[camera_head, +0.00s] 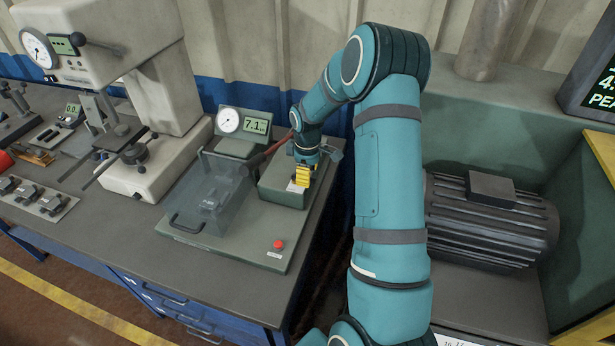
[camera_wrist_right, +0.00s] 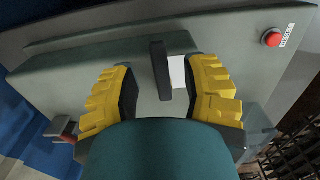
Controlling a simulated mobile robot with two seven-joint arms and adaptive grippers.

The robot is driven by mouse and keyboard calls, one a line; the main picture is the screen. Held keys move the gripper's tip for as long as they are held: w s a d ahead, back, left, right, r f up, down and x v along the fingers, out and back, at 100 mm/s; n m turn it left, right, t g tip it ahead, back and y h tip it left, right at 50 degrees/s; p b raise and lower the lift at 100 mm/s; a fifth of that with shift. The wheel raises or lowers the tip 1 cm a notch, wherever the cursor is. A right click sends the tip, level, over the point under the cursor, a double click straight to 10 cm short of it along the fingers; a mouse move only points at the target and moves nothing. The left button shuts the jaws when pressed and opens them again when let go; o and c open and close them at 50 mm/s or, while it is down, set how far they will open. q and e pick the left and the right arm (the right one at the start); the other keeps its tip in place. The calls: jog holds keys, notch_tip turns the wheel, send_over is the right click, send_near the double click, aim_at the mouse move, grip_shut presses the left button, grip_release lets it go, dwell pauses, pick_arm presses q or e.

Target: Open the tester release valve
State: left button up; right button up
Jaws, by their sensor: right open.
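The tester (camera_head: 228,240) is a grey-green bench unit with a gauge, a display reading about 7.1, a clear cover and a raised block (camera_head: 284,189). My right gripper (camera_head: 303,174) is over this block, pointing down. In the wrist view, a short black lever (camera_wrist_right: 160,70), apparently the release valve handle, stands between the open yellow fingers of my right gripper (camera_wrist_right: 162,92). Gaps show on both sides of the lever. A white label (camera_wrist_right: 179,73) lies beside it. In the head view the gripper hides the lever. My left gripper is not in view.
A long pump-like handle (camera_head: 268,155) with a dark end slopes beside my right gripper. The clear cover (camera_head: 207,188) is left of the block. A red button (camera_head: 278,244) is at the tester's front. A press (camera_head: 150,120) stands left; a motor (camera_head: 490,220) is right.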

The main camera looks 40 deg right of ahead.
notch_tip(320, 180, up, 11)
jog(key=shift+f, duration=0.15)
dwell(0.7)
